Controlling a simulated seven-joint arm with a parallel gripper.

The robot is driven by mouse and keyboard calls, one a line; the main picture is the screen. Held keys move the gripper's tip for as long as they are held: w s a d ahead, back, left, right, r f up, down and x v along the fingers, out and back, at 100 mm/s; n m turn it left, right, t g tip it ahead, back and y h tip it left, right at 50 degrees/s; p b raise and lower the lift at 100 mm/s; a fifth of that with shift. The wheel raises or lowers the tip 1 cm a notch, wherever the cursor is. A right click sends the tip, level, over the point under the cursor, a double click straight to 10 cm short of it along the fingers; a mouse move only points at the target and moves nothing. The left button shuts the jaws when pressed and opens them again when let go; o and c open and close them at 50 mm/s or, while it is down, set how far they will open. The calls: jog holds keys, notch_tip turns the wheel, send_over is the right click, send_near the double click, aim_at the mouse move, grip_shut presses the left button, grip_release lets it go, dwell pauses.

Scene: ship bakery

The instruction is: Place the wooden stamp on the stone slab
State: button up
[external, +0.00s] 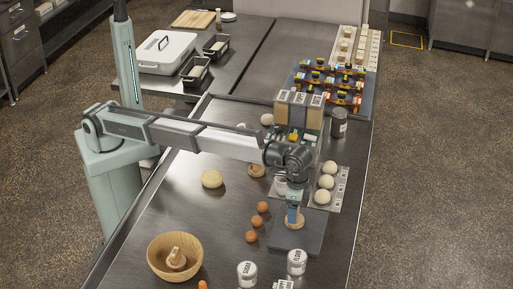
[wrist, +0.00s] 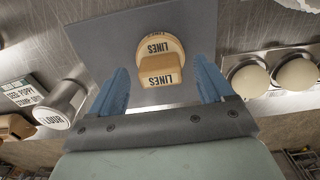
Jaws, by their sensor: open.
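The wooden stamp (wrist: 160,66), a round pale disc with a block handle, both marked LINES, is over the grey stone slab (wrist: 105,32) in the wrist view. In the external view the stamp (external: 296,223) appears to stand upright on the slab (external: 288,243), at its far part. My gripper (wrist: 160,82) is open, its blue fingers on either side of the stamp with gaps showing. In the external view my gripper (external: 293,215) is low over the slab and partly hides the stamp.
Dough balls (external: 326,182) lie on a tray right of the slab. Brown eggs (external: 257,221) lie to its left. Labelled jars (external: 297,262) stand in front. A wooden bowl (external: 158,265) holds another wooden piece. Boxes (external: 299,108) stand behind.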

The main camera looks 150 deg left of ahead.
notch_tip(320, 180, up, 10)
jog(key=shift+r, duration=0.15)
dwell(0.5)
